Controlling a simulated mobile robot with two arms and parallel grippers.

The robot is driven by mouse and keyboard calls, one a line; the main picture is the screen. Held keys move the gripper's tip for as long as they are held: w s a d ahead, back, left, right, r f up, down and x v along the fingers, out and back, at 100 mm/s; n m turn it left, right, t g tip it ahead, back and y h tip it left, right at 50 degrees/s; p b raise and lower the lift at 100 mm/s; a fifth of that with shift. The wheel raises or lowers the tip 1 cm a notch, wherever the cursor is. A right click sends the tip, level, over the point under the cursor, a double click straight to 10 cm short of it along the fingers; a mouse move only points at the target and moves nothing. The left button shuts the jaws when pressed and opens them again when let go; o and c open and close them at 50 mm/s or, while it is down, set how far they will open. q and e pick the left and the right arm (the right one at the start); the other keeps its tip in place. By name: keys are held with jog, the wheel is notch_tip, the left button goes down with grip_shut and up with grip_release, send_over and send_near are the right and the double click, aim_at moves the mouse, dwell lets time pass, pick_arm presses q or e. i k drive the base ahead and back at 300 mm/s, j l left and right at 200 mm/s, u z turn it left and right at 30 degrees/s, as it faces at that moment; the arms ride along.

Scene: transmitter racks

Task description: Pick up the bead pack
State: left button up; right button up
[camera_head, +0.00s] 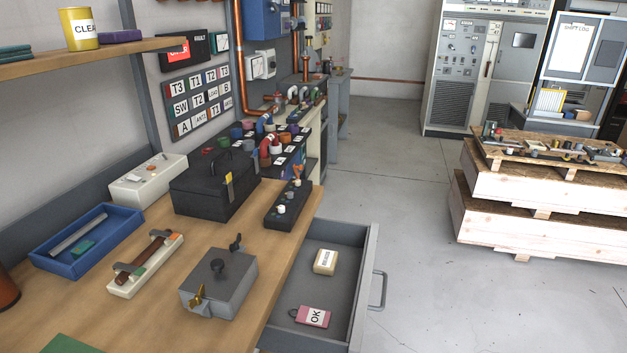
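A small cream pack (325,261) with a white label lies in the open grey drawer (345,300) at the right of the bench. Its print is too small to read surely, but it looks like the bead pack. A pink tag marked OK (312,316) lies nearer the front of the same drawer, apart from the pack. Nothing covers the pack from above. Neither of my grippers shows in the head view.
The wooden bench (150,315) holds a grey metal box (219,283), a black case (214,184), a blue tray (87,236) and a cream bar with a brown handle (146,264). The drawer handle (380,290) juts over clear floor (430,285). A pallet stack (535,215) stands right.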

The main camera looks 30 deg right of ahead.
aim_at(325, 263)
jog(key=l+z, duration=0.2)
jog(key=z, duration=0.15)
jog(key=l+z, duration=0.45)
jog(key=z, duration=0.25)
